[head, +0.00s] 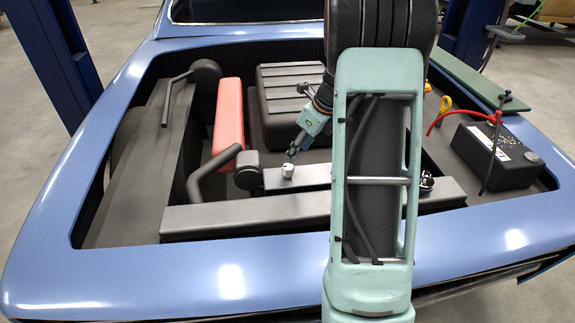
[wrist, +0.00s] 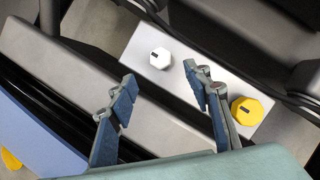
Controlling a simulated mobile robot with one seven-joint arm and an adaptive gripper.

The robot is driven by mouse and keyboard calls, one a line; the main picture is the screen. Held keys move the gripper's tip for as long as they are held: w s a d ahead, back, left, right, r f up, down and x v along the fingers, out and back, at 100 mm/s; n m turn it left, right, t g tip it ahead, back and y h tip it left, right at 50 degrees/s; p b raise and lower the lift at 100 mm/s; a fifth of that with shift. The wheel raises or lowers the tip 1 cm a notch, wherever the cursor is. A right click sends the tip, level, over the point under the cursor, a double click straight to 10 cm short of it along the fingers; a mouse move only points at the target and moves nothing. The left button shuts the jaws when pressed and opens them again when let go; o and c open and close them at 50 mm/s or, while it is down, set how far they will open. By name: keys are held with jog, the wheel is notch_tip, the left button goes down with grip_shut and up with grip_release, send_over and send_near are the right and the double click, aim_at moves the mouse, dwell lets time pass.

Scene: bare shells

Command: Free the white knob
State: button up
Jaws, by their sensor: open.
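The white knob (head: 288,171) stands on a flat light grey bar (head: 313,176) in the engine bay. In the wrist view the white knob (wrist: 160,58) is a faceted cap with a small dark mark on top. My gripper (head: 292,153) is close to the knob in the head view. In the wrist view my gripper (wrist: 160,77) is open, and its two blue-padded fingers are apart with nothing between the pads. The knob shows just beyond the gap between the fingertips. I cannot tell the exact height of the fingertips over it.
A yellow faceted knob (wrist: 247,111) sits on the same bar, beside the right finger. A dark bent pipe (head: 212,172) and a red block (head: 228,115) lie to the left. A black battery (head: 497,157) with a red cable (head: 455,114) is at the right. The blue body rim (head: 230,265) surrounds the bay.

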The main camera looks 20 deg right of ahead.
aim_at(289, 167)
jog(key=x, duration=0.9)
jog(key=shift+c, duration=0.5)
jog(key=c, duration=1)
